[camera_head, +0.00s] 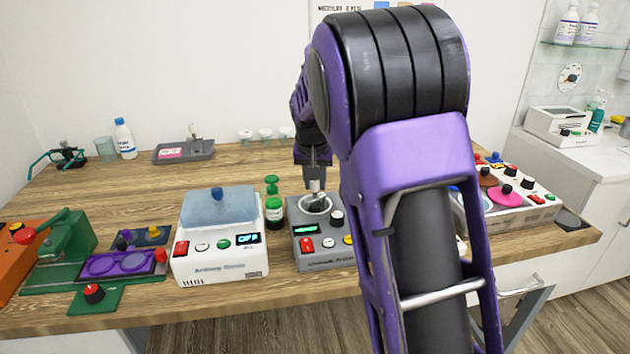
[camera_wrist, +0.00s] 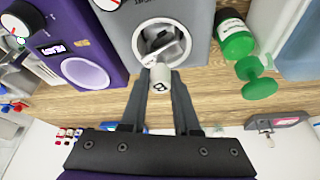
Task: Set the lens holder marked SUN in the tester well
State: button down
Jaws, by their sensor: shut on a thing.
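My gripper (camera_head: 316,182) points down over the grey device (camera_head: 303,262) on the table. In the wrist view my gripper (camera_wrist: 163,82) is shut on a small pale holder (camera_wrist: 159,76) with a dark mark. I cannot read the mark as SUN. The holder is at the near rim of the round metal-ringed well (camera_wrist: 139,40) in the grey device. A pale piece shows inside the ring beyond the holder; I cannot tell whether it is part of it or whether the holder is seated. The well also shows in the head view (camera_head: 327,204).
A green-capped bottle (camera_head: 274,213) stands close left of the grey device, by a white box with a blue lid (camera_head: 218,207). A purple device (camera_wrist: 70,62) stands on its other side, hidden by my arm in the head view.

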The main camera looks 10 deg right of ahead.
jog(key=shift+f, duration=0.1)
jog(key=shift+c, duration=1.2)
grip_release()
jog(key=shift+r+p, duration=2.25)
jog(key=shift+r, duration=0.75)
